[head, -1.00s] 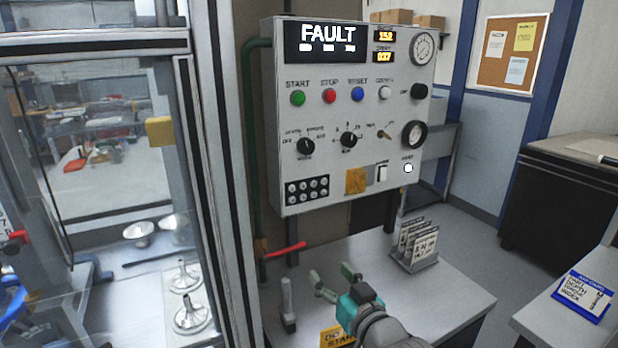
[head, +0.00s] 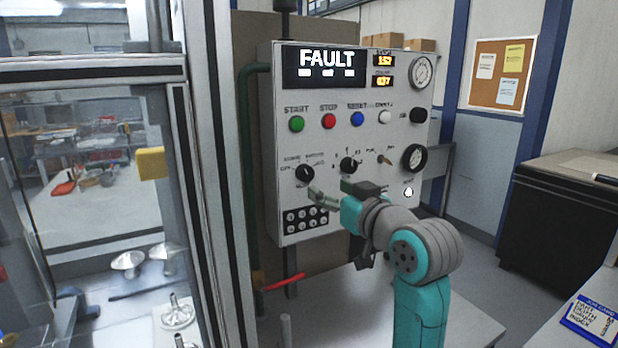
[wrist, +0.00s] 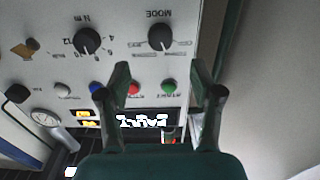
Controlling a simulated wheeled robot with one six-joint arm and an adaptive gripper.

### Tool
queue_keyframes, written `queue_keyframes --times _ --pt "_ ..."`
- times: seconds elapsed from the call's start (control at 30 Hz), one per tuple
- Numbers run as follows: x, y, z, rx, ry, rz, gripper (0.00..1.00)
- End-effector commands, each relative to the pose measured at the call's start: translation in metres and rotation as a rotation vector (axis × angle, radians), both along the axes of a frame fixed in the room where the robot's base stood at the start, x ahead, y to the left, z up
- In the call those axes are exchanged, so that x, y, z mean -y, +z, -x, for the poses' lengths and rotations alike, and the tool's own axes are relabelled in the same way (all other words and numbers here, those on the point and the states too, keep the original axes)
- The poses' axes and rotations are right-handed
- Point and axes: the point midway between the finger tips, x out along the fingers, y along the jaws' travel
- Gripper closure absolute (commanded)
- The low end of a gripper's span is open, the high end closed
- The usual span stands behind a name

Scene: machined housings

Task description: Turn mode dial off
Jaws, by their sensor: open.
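The mode dial (head: 304,174) is a round black knob at the lower left of the grey control panel (head: 400,205). In the wrist view, which is upside down, the mode dial (wrist: 161,37) sits just beyond the fingertips, roughly centred between them. My gripper (head: 328,193) is in front of the panel, just below and right of the dial. In the wrist view my gripper (wrist: 160,72) is open, with nothing between its fingers and a gap to the dial. The small labels around the dial are too blurred to read its setting.
A second black dial (head: 348,165) is right of the mode dial. The green start button (head: 296,124), red stop button (head: 328,122) and blue button (head: 357,119) are above. A block of black jacks (head: 305,219) is below. The display (head: 326,67) reads FAULT.

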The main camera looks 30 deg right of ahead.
Motion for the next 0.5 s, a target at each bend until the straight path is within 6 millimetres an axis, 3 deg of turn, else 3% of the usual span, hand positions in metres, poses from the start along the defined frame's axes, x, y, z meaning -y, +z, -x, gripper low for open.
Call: queue_keyframes --times 0.3,0.5 --pt "-0.001 0.000 -0.056 -0.001 0.001 -0.001 0.35" --pt "-0.001 0.000 -0.082 -0.001 0.001 0.000 0.35"
